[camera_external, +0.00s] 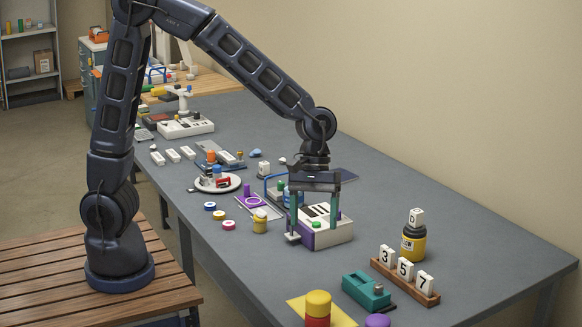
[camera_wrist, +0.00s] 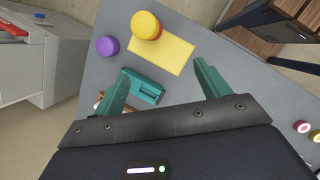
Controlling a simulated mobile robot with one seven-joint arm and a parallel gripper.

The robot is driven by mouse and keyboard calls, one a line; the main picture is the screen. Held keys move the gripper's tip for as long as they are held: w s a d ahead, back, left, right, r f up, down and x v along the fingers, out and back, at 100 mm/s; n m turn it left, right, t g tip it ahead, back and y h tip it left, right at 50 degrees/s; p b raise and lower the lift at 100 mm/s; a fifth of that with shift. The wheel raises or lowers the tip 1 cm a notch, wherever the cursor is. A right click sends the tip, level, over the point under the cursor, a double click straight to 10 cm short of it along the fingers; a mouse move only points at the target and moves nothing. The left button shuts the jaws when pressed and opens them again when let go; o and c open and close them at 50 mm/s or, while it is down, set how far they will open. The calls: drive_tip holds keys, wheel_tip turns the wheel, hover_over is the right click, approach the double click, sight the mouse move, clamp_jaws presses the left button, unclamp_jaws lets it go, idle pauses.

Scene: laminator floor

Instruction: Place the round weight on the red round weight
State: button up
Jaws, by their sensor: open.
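A yellow round weight (camera_external: 318,298) sits on top of a red round weight (camera_external: 317,321) at the near end of the table. In the wrist view the yellow weight (camera_wrist: 145,23) appears at the top, largely covering whatever is under it. A purple round weight (camera_external: 377,321) stands apart to the right; it also shows in the wrist view (camera_wrist: 107,46). My gripper (camera_external: 313,225) is open and empty, in front of a white and purple box in the external view. In the wrist view its teal fingers (camera_wrist: 162,72) are spread wide, clear of the weights.
The stack stands at a yellow pad (camera_external: 338,313). A teal device (camera_external: 366,291) lies beside it. A wooden rack with number blocks (camera_external: 405,279) and a yellow-black jar (camera_external: 413,243) are to the right. The white and purple box (camera_external: 330,236) is by my fingers.

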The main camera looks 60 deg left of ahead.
drive_tip(key=s+a+r+m+t, duration=0.2)
drive_tip(key=a+r, duration=0.3)
drive_tip(key=a, duration=0.5)
drive_tip(key=s+a+r+m+t, duration=0.2)
drive_tip(key=a+r, duration=0.4)
drive_tip(key=a, duration=0.4)
drive_tip(key=s+a+r+m+t+y, duration=0.2)
drive_tip(key=s+a+r+m+y, duration=0.1)
drive_tip(key=s+a, duration=0.9)
drive_tip(key=a, duration=0.2)
drive_tip(key=shift+a+m+t, duration=0.3)
drive_tip(key=shift+t, duration=0.1)
